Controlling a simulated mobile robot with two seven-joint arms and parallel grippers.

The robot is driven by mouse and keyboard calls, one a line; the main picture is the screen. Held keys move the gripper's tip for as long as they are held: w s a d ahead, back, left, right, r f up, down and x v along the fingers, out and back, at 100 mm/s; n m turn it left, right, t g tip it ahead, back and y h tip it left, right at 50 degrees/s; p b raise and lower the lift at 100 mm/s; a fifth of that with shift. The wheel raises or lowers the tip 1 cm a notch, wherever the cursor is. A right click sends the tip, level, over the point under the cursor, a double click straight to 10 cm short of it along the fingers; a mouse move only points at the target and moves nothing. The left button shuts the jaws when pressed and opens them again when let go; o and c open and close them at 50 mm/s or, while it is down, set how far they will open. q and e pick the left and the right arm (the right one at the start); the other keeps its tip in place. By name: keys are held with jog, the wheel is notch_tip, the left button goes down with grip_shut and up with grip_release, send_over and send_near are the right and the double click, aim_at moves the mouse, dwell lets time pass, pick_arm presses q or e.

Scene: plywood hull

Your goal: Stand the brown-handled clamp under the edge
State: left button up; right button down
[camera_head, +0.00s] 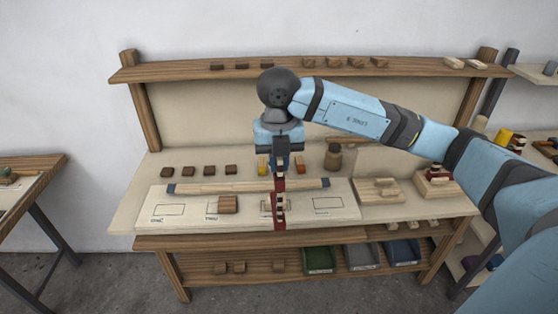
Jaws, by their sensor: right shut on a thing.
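My right gripper (280,168) points down over the middle of the bench and is shut on a dark red clamp (279,208). The clamp hangs upright below it, with small pale and brown parts at its lower end. Its handle colour is too small to tell. It is in front of a long pale wooden strip (220,187) with dark blue ends, and over a pale board (180,220) with outlined boxes. I cannot tell whether the clamp touches the board or the strip. My left gripper is not in view.
A brown block (228,204) lies on the board, left of the clamp. Several dark blocks (188,171) line the back left. Bins (319,260) sit below.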

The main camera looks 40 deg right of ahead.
jog(key=shift+f+m, duration=0.2)
jog(key=shift+m, duration=0.1)
notch_tip(320, 180, down, 13)
jog(key=b, duration=0.9)
notch_tip(320, 180, down, 5)
jog(key=b, duration=0.3)
jog(key=shift+b, duration=0.4)
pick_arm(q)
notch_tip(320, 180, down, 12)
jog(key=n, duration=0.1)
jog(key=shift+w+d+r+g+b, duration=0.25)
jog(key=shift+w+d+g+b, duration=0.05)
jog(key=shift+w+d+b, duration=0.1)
pick_arm(e)
jog(key=shift+f, duration=0.55)
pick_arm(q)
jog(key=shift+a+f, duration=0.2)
pick_arm(e)
jog(key=shift+w+d, duration=0.2)
jog(key=shift+w, duration=0.05)
pick_arm(q)
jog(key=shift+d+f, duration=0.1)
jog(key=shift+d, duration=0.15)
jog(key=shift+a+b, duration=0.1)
jog(key=shift+b, duration=0.2)
